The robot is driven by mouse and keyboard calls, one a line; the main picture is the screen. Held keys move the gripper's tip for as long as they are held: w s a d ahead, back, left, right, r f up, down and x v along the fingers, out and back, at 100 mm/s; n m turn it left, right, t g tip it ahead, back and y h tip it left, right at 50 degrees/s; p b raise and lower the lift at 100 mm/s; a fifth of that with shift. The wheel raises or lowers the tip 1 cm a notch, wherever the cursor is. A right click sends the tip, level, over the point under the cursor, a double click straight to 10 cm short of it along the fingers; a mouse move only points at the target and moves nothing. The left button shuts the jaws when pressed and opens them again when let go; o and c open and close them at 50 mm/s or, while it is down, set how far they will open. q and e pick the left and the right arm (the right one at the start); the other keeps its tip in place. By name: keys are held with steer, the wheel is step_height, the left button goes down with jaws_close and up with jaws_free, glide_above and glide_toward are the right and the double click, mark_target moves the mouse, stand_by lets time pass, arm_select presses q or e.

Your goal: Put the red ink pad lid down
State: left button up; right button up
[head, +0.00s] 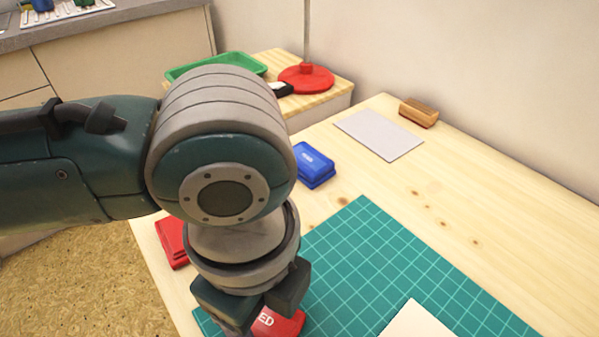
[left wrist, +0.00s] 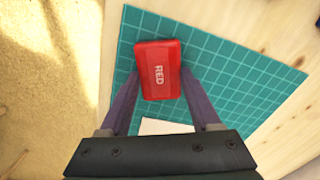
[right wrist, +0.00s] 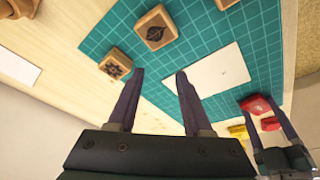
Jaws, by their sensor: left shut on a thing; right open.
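The red ink pad lid (head: 282,322), lettered RED in the left wrist view (left wrist: 160,70), is between the fingers of my left gripper (head: 250,308), which is shut on it. It is over the left part of the green cutting mat (head: 365,245); whether it touches the mat cannot be told. Another red piece (head: 172,241) is at the table's left edge in the head view, partly hidden by my left arm. My right gripper (right wrist: 160,76) is open and empty above the mat, outside the head view.
A white sheet (right wrist: 215,72) lies on the mat, with wooden stamps (right wrist: 155,28) nearby. A yellow piece (right wrist: 238,131) shows beside my left gripper. A blue ink pad (head: 314,165), a grey sheet (head: 378,135) and a wooden block (head: 418,112) are farther back. The table's right side is clear.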

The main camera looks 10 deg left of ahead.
mark_target(267, 319)
arm_select(q)
steer(key=shift+f, duration=0.15)
arm_select(e)
steer(key=shift+d, duration=0.1)
arm_select(q)
steer(key=o, duration=1.3)
step_height(267, 319, up, 12)
steer(key=p, duration=0.4)
steer(key=s+d+n+t+h, duration=0.1)
steer(key=s+d+n+h, duration=0.25)
steer(key=d+n, duration=0.2)
steer(key=s+a+f+n+t+y, duration=0.1)
steer(key=s+a+n, duration=0.1)
steer(key=a+n, duration=0.5)
steer(key=s+a+f+n+t+y, duration=0.1)
steer(key=s+a+n+y, duration=0.1)
steer(key=a+n, duration=0.4)
steer(key=a, duration=0.3)
steer(key=shift+s+a+f+n+t, duration=0.2)
steer(key=shift+s+f+n+t, duration=0.05)
steer(key=shift+f+n+t, duration=0.1)
arm_select(e)
step_height(267, 319, up, 4)
steer(key=shift+f, duration=0.1)
